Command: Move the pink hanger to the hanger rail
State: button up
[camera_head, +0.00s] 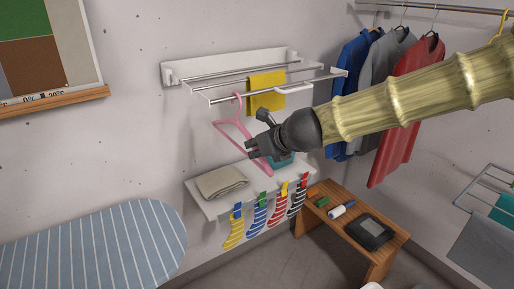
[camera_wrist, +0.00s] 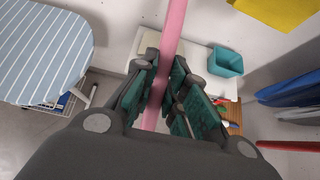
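The pink hanger (camera_head: 237,123) hangs by its hook from the front of the wall drying rack (camera_head: 226,63) in the head view. My gripper (camera_head: 257,147) is at the hanger's right side. In the wrist view, a pink bar of the hanger (camera_wrist: 174,35) runs between the two fingers of my gripper (camera_wrist: 168,75). The fingers look apart, with a gap beside the bar; contact is not clear. The hanger rail (camera_head: 440,8) is at the upper right and holds blue, grey and red garments on hangers.
A yellow cloth (camera_head: 266,91) hangs on the rack. Below is a white shelf (camera_head: 207,206) with a folded cloth, a teal container (camera_wrist: 226,61) and several hanging socks. A wooden bench (camera_head: 372,255) stands lower right, a striped ironing board (camera_head: 120,250) lower left.

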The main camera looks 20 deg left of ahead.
jog(key=shift+r, duration=0.15)
grip_shut()
jog(key=shift+r+p, duration=0.65)
jog(key=shift+p, duration=0.1)
jog(key=shift+r, duration=0.2)
dwell(0.4)
jog(key=shift+s+d+r+p, duration=0.15)
jog(key=shift+d+r+p, duration=0.1)
jog(key=shift+r+p, duration=0.45)
jog(key=shift+s+r, duration=0.1)
jog(key=shift+r, duration=0.15)
jog(key=shift+d+r+p, duration=0.15)
jog(key=shift+p, duration=0.2)
jog(key=shift+s+d+r+p, duration=0.25)
jog(key=shift+r+p, duration=0.05)
jog(key=shift+r, duration=0.15)
jog(key=shift+s+d+r+p, duration=0.2)
jog(key=shift+r+p, duration=0.05)
jog(key=shift+r, duration=0.15)
dwell(0.4)
